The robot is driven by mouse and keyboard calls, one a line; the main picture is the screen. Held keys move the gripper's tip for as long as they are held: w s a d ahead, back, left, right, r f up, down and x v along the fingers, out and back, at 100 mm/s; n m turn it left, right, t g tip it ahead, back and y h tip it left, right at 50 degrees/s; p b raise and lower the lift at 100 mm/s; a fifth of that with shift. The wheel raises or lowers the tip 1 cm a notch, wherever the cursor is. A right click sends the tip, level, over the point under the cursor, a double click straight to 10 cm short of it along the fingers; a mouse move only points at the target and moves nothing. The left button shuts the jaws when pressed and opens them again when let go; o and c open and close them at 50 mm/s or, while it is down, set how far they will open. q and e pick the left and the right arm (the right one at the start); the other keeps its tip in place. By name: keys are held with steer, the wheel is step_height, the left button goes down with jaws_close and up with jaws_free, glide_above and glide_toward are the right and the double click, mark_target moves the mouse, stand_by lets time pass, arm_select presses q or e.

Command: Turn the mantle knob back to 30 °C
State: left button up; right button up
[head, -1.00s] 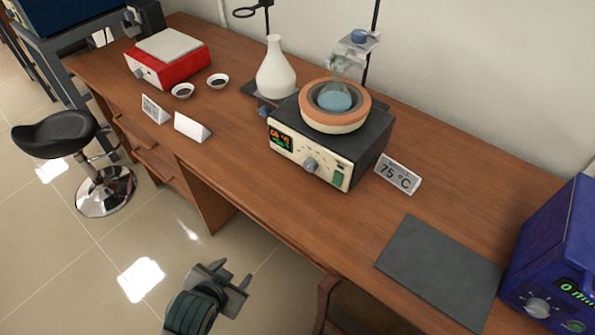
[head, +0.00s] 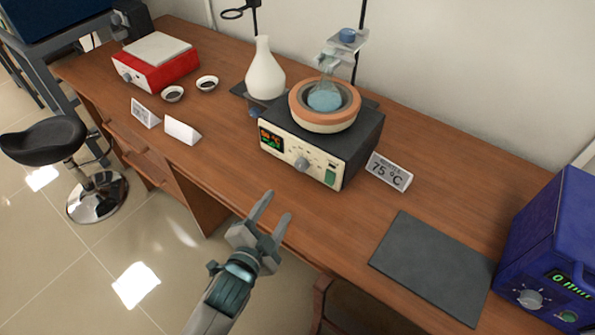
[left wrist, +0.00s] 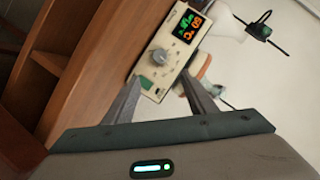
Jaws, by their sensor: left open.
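The heating mantle (head: 345,145) is a dark box with a cream front panel and an orange-rimmed bowl holding a flask of pale blue liquid (head: 325,99). Its grey knob (head: 302,164) sits mid-panel, right of a lit display (head: 271,140). The knob (left wrist: 159,57) and display (left wrist: 187,27) also show in the left wrist view, where the digits are hard to read. My left gripper (head: 278,207) is open and empty, in front of the table edge, pointing toward the panel and apart from the knob. My right gripper is not in view.
A "75 °C" card (head: 389,171) stands right of the mantle. A dark mat (head: 432,267) and a blue device (head: 550,255) are farther right. A white flask (head: 265,72), a stand, small dishes and a red hotplate (head: 155,65) are left. The table front before the mantle is clear.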

arm_select(q)
steer(key=p, duration=0.3)
glide_toward(300, 167)
steer(key=x, duration=0.7)
steer(key=shift+w+d+f, duration=0.1)
steer(key=shift+w+f, duration=0.05)
steer(key=shift+w, duration=0.2)
steer(key=c, duration=1)
